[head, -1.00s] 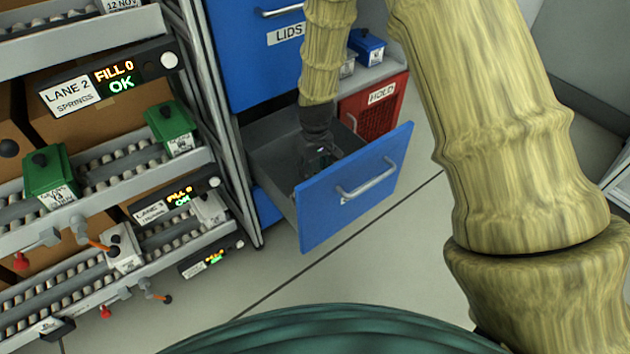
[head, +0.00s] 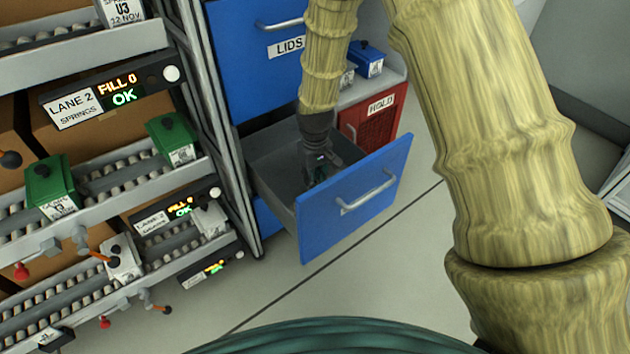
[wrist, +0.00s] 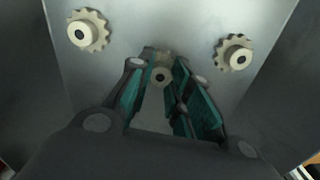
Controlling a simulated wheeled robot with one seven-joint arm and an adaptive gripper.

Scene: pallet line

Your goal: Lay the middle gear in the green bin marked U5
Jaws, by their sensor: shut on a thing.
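Three pale toothed gears lie in a row in the wrist view: a left gear (wrist: 88,31), a right gear (wrist: 235,53) and the middle gear (wrist: 160,76). My gripper (wrist: 160,82) is shut on the middle gear at its fingertips, down inside the open drawer (wrist: 195,20). In the head view, my gripper (head: 318,175) reaches into this blue-fronted drawer (head: 350,200), and the gears are hidden or too small to see. Two green bins stand on the roller rack, one at left (head: 48,188) and one at right (head: 172,138). I cannot read U5 on either label.
The drawer walls and blue front surround my gripper. A closed blue drawer marked LIDS (head: 250,60) is above. The rack's metal upright (head: 215,130) stands between the drawer and the green bins. Grey bins (head: 122,258) sit lower.

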